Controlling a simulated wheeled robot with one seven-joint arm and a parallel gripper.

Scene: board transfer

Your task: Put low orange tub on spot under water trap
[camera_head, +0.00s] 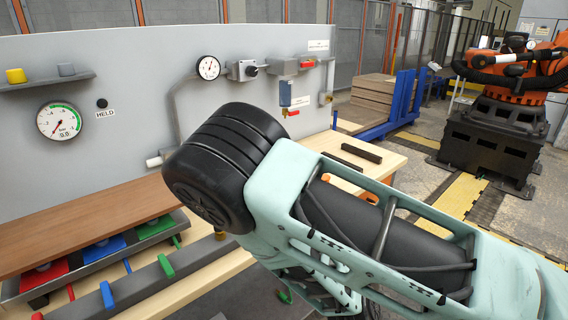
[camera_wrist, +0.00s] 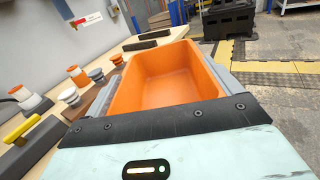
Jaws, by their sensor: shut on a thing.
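The low orange tub (camera_wrist: 165,82) fills the middle of the wrist view and looks empty inside. My gripper (camera_wrist: 168,88) is shut on it, with grey fingers along its sides. In the head view my arm hides most of the tub and my gripper; only small orange bits (camera_head: 355,167) show past the arm. The water trap (camera_head: 285,94) is a blue body with a brass lower end and a red lever, fixed on the grey panel above the bench. The spot under it is not clearly visible, as my arm covers that part of the bench.
Dark bars (camera_head: 361,151) lie on the wooden bench right of the trap. In the wrist view, several small knobs or pots (camera_wrist: 78,76) stand left of the tub. A brown board (camera_head: 90,232) and coloured blocks lie at the front left. A pressure gauge (camera_head: 59,120) hangs on the panel.

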